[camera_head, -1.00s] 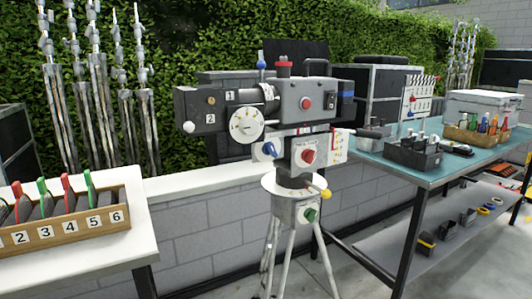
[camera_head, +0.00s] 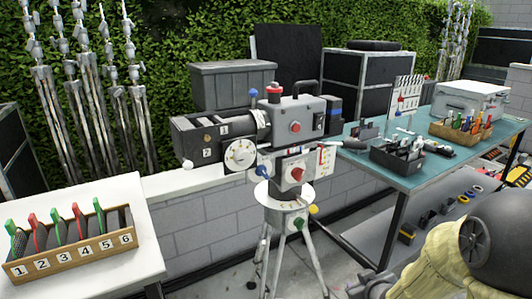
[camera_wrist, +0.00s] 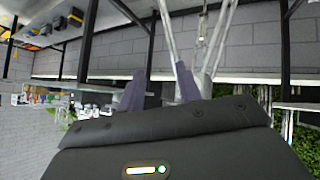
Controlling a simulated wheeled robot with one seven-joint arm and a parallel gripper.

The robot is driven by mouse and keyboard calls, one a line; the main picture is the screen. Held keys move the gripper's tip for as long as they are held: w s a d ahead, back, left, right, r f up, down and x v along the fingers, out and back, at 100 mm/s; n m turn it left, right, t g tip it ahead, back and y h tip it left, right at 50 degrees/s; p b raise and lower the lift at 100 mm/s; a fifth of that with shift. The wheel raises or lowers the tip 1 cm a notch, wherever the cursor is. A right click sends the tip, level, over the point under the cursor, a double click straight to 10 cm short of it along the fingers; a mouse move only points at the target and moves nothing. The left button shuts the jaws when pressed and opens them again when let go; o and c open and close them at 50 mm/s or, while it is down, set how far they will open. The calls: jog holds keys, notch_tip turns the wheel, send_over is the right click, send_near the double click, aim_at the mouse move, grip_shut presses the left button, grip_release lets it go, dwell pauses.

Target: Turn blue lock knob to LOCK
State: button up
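A grey camera rig (camera_head: 290,120) stands on a white tripod (camera_head: 290,240) in the middle of the head view. A blue knob (camera_head: 262,171) is on its lower left side, beside a red knob (camera_head: 297,174). Its label and setting are too small to read. A second blue knob (camera_head: 253,93) stands on top. My gripper's two dark fingers (camera_wrist: 160,90) are apart and empty in the wrist view, with the tripod legs (camera_wrist: 200,45) beyond them. The blue knob cannot be made out in the wrist view.
A teal table (camera_head: 385,175) with trays stands to the right. A white table (camera_head: 100,230) with a numbered wooden rack (camera_head: 75,257) stands at the left. A low block wall (camera_head: 210,215) runs behind the tripod. My arm fills the lower right of the head view.

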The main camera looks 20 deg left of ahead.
aim_at(265, 175)
jog(key=w+a+r+n+t+y+p, duration=0.1)
jog(key=a+r+n+y+p, duration=0.6)
jog(key=a+r+p, duration=0.9)
notch_tip(265, 175, up, 3)
jog(key=t+y, duration=0.1)
jog(key=y, duration=0.2)
jog(key=shift+w+a+r+n, duration=0.2)
jog(key=shift+w+a+n, duration=0.1)
jog(key=shift+a+n, duration=0.1)
jog(key=p+x, duration=0.1)
jog(key=x, duration=0.4)
jog(key=p+x, duration=0.2)
jog(key=x, duration=0.4)
jog(key=p+x, duration=0.2)
jog(key=x, duration=0.4)
jog(key=shift+w+r, duration=0.2)
jog(key=shift+r, duration=0.2)
jog(key=shift+c, duration=0.4)
jog(key=c, duration=0.5)
